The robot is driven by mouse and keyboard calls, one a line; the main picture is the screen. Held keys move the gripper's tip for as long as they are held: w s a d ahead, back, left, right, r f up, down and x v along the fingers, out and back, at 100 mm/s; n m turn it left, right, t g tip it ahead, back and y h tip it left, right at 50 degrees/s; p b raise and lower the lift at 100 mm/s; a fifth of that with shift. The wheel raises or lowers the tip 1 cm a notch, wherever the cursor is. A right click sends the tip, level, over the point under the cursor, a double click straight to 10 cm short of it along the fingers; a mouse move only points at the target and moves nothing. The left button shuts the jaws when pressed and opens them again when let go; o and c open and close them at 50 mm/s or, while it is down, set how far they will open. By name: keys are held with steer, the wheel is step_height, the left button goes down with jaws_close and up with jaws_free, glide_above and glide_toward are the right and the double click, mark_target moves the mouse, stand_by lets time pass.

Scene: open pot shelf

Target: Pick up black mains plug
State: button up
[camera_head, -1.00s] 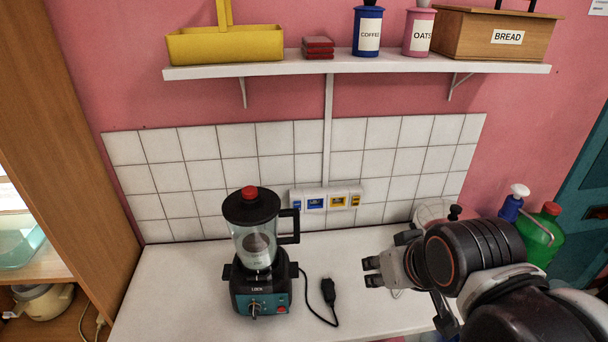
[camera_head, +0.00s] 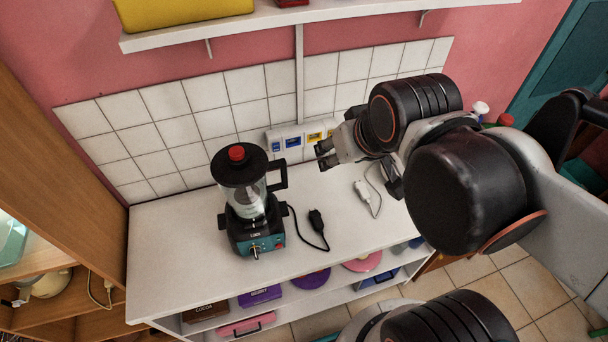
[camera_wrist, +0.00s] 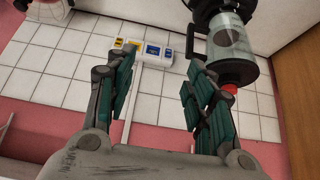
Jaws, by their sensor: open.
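The black mains plug (camera_head: 316,217) lies on the white counter, right of the blender (camera_head: 249,205), with its black cord (camera_head: 309,242) looping back to the blender. My gripper (camera_head: 322,155) is above the counter near the tiled wall, higher than the plug and apart from it. In the wrist view my gripper (camera_wrist: 160,97) is open, with nothing between its green-padded fingers. The wrist view faces the tiles and shows part of the blender (camera_wrist: 229,45) at the upper right; I cannot see the black plug there.
A white plug (camera_head: 362,190) with a white cord lies on the counter to the right. The socket strip (camera_head: 291,140) is on the tiles, also in the wrist view (camera_wrist: 141,54). A wall shelf (camera_head: 270,22) hangs above. The counter's front (camera_head: 190,262) is clear.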

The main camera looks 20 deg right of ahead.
steer(key=w+f+g+b, duration=0.4)
steer(key=f+b, duration=0.5)
steer(key=f, duration=0.6)
steer(key=w+f+g+b, duration=0.3)
steer(key=w+f+b, duration=0.45)
steer(key=f, duration=0.65)
steer(key=b, duration=0.4)
glide_above(318, 221)
steer(key=f, duration=0.9)
steer(key=shift+s+a, duration=0.25)
steer(key=f+b, duration=0.1)
steer(key=f, duration=0.1)
steer(key=f+b, duration=0.2)
steer(key=f, duration=0.1)
steer(key=shift+w+d+f, duration=0.15)
steer(key=shift+w+d, duration=0.05)
steer(key=c, duration=1.2)
